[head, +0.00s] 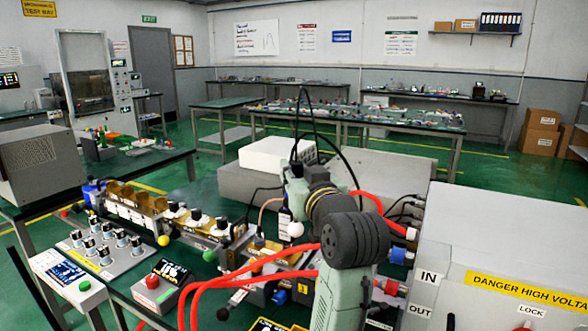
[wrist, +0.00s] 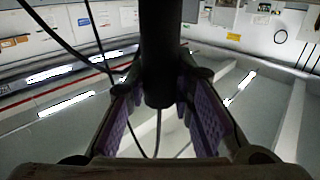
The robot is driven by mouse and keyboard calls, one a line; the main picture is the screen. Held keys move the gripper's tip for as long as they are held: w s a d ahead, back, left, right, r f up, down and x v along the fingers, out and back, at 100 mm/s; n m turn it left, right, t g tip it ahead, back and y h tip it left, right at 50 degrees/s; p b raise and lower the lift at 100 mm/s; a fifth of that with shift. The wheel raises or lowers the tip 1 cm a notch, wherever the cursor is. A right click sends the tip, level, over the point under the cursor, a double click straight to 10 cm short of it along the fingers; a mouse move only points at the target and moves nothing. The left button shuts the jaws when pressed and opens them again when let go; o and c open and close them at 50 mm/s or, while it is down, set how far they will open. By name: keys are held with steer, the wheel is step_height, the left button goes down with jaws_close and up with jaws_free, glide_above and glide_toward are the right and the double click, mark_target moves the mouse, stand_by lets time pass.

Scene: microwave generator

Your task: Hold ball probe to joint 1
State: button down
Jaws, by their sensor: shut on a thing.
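My gripper (head: 291,186) is over the middle of the bench, in front of a grey housing, with part of it hidden by my own wrist. In the wrist view my gripper (wrist: 160,108) has its purple-padded fingers on both sides of a thick black cylinder (wrist: 160,50), the ball probe's handle, and is shut on it. Thin black cables hang by it. In the head view a white ball (head: 295,229) shows just below my gripper. I cannot tell whether it is the probe's tip or touches anything. Brass waveguide pieces (head: 135,196) run along the bench to the left; which is joint 1 is unclear.
Red cables (head: 240,272) loop across the front of the bench. A large grey high-voltage cabinet (head: 500,250) fills the right. A knob panel (head: 105,248) and a box with a red button (head: 160,283) stand at the left front. Black cables (head: 308,110) arch above my gripper.

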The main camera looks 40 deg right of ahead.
mark_target(296, 223)
steer(key=shift+f, duration=0.8)
step_height(296, 223, down, 7)
steer(key=b, duration=0.5)
steer(key=shift+b, duration=0.4)
step_height(296, 223, up, 7)
steer(key=p, duration=0.6)
steer(key=shift+r, duration=1.05)
